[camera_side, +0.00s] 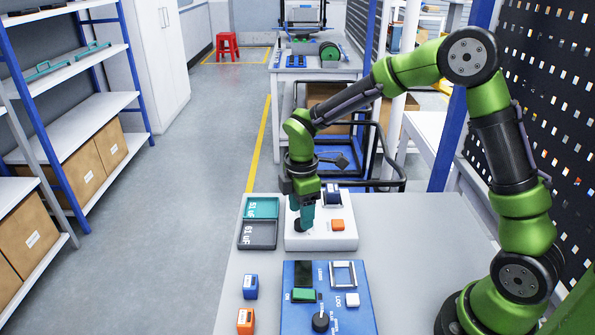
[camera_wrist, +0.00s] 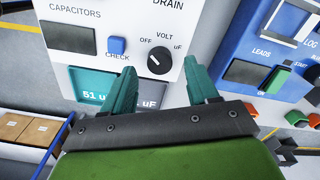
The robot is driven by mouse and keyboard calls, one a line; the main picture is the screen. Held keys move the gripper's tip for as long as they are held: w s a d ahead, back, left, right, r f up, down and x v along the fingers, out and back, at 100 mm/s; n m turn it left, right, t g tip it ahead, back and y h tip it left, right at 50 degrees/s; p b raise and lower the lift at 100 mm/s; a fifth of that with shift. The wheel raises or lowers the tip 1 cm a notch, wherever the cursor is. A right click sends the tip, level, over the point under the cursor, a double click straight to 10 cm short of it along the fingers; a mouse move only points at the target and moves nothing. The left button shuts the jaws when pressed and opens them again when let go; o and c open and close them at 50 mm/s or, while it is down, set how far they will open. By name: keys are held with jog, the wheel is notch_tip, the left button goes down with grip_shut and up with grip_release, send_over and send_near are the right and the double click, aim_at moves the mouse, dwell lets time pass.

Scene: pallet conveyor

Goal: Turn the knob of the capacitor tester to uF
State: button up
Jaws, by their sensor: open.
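The capacitor tester is a white box (camera_side: 318,243) on the table, and its panel (camera_wrist: 88,13) reads CAPACITORS and DRAIN in the wrist view. Its round black knob (camera_wrist: 159,60) has OFF, VOLT and uF printed around it. The knob's white mark seems to point up-left, toward OFF, but it is small. My gripper (camera_wrist: 161,66) is open, its teal fingers on either side of the knob in the wrist view; contact cannot be told. In the side view my gripper (camera_side: 304,218) points down over the tester's left part, beside the dark knob.
A teal bin (camera_side: 261,207) and a grey bin (camera_side: 259,234) adjoin the tester. A blue panel (camera_side: 345,318) with another knob is in front. Blue (camera_side: 251,286) and orange (camera_side: 246,321) pieces lie left. The table's right is clear.

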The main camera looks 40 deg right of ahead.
jog(key=shift+f, duration=1.2)
jog(key=c, duration=1)
jog(key=shift+c, duration=0.2)
